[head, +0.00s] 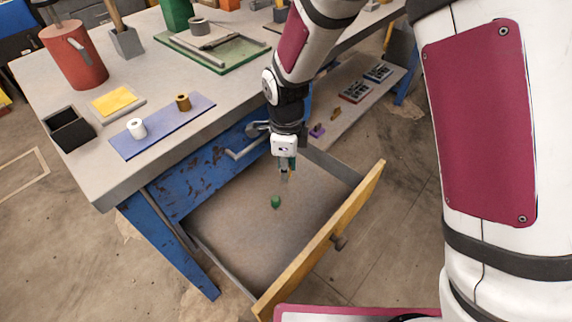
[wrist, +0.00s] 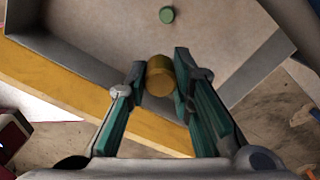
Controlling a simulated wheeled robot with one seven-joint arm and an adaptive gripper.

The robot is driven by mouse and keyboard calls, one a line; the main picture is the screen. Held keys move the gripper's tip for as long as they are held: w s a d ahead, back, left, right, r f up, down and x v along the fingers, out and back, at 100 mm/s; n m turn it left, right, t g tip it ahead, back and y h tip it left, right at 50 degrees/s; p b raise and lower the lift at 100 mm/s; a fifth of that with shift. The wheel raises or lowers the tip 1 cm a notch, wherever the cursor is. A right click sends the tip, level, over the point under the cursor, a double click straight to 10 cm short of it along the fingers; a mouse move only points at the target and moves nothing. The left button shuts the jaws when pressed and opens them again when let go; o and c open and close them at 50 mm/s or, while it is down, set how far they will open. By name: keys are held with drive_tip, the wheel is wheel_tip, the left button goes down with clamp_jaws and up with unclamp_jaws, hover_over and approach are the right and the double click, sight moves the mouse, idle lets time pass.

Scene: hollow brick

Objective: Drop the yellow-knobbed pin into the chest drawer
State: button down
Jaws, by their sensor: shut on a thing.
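My gripper (head: 285,164) is over the open chest drawer (head: 245,235), which is pulled out from the blue workbench. In the wrist view, my gripper (wrist: 158,88) is shut on the yellow-knobbed pin (wrist: 160,74), whose round yellow end shows between the green-sided fingers. The rest of the pin is hidden in that view. In the head view the fingers hide most of the pin. The drawer's floor and yellow front board also show in the wrist view (wrist: 75,97).
A small green piece (head: 276,202) lies in the drawer, also seen in the wrist view (wrist: 166,15). A blue mat (head: 160,125) on the bench bears a white piece (head: 137,128) and a brown piece (head: 183,102). A dark open box (head: 69,130) stands at the bench corner.

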wheel_tip(320, 180, down, 4)
drive_tip(key=shift+f+b, duration=0.1)
drive_tip(key=shift+b, duration=1.15)
drive_tip(key=c, duration=1.3)
unclamp_jaws()
wheel_tip(320, 180, up, 11)
drive_tip(key=shift+f, duration=0.1)
drive_tip(key=shift+r, duration=0.7)
